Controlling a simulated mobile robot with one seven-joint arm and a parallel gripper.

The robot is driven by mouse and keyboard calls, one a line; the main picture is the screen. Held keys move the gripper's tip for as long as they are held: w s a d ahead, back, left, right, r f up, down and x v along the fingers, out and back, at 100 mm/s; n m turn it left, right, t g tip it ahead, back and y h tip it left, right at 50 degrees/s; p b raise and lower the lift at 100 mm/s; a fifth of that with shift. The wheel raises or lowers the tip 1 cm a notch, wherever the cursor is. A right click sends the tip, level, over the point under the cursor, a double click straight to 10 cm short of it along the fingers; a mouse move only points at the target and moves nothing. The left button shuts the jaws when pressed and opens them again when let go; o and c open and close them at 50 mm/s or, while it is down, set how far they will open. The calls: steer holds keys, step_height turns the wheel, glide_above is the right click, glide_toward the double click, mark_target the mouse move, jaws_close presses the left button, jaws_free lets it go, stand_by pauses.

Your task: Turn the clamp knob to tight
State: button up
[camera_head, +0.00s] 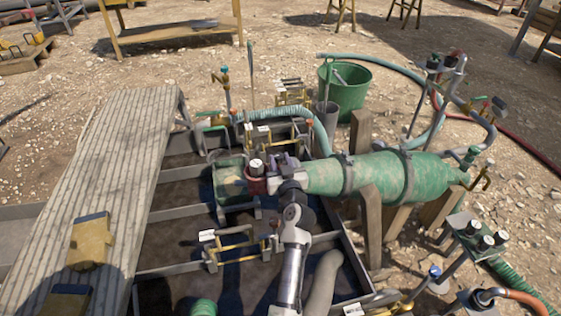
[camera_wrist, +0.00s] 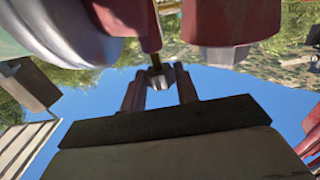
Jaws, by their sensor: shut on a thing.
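My gripper (camera_head: 284,163) is at the left end of the green cylinder (camera_head: 370,176) in the head view, close beside a red fitting (camera_head: 256,184) with a dark and white top. In the wrist view my gripper (camera_wrist: 161,78) has its two fingers closed in around a small dark stem, which I take to be the clamp knob (camera_wrist: 155,70). The stem hangs from a red rod (camera_wrist: 146,25). The fingers and arm hide the knob in the head view, and its turn angle cannot be told.
A ribbed plank walkway (camera_head: 120,170) lies left of the dark tank bay. Wooden supports (camera_head: 371,215) hold the cylinder. A green bucket (camera_head: 345,92) and hoses stand behind. In the wrist view a large red part (camera_wrist: 230,22) is close above the right finger.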

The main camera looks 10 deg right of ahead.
steer(key=o, duration=1)
steer(key=shift+c, duration=0.2)
steer(key=s+b, duration=0.2)
steer(key=s, duration=1.2)
steer(key=shift+w+a, duration=0.1)
